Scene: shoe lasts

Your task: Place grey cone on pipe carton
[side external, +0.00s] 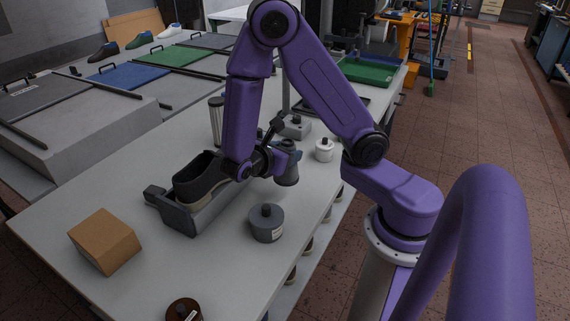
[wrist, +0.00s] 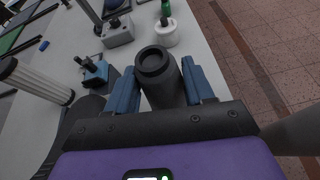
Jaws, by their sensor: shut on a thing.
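The grey cone (wrist: 158,68) is dark grey, with a round ringed end facing the camera in the wrist view. It also shows in the side view (side external: 288,172), upright near the table's right edge. My gripper (wrist: 160,88) has its blue fingers on either side of the cone and is shut on it. I cannot tell whether the cone's base touches the table. The pipe carton appears to be the plain brown box (side external: 105,240) at the table's front left, well apart from my gripper. Its top looks bare.
A grey lidded pot (side external: 267,224), a white pot (side external: 324,150) and a ribbed cylinder (side external: 216,120) stand nearby. A brown jar (side external: 184,311) is at the front edge.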

